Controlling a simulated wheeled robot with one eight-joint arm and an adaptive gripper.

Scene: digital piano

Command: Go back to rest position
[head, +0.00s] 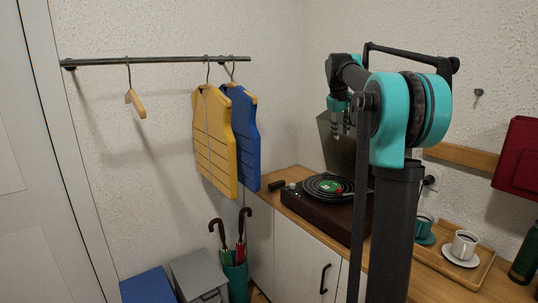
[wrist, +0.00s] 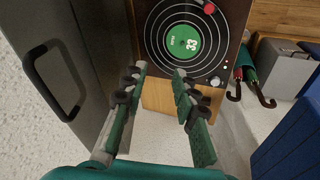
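My gripper (head: 341,118) hangs from my raised arm in the head view, its fingers pointing down, above the record player (head: 330,211). In the wrist view, the two fingers of my gripper (wrist: 159,72) stand apart with nothing between them, so it is open and empty. The record player also shows beyond the fingertips in the wrist view (wrist: 232,32), with a black record (wrist: 160,38) bearing a green label. My arm's teal joint and dark links fill the right middle of the head view and hide part of the counter.
The wooden counter (head: 421,285) carries a white cup (head: 464,244) and a teal cup (head: 423,224) on a tray. A yellow vest (head: 213,140) and a blue vest (head: 246,140) hang from a rail at left. Umbrellas and boxes stand on the floor below.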

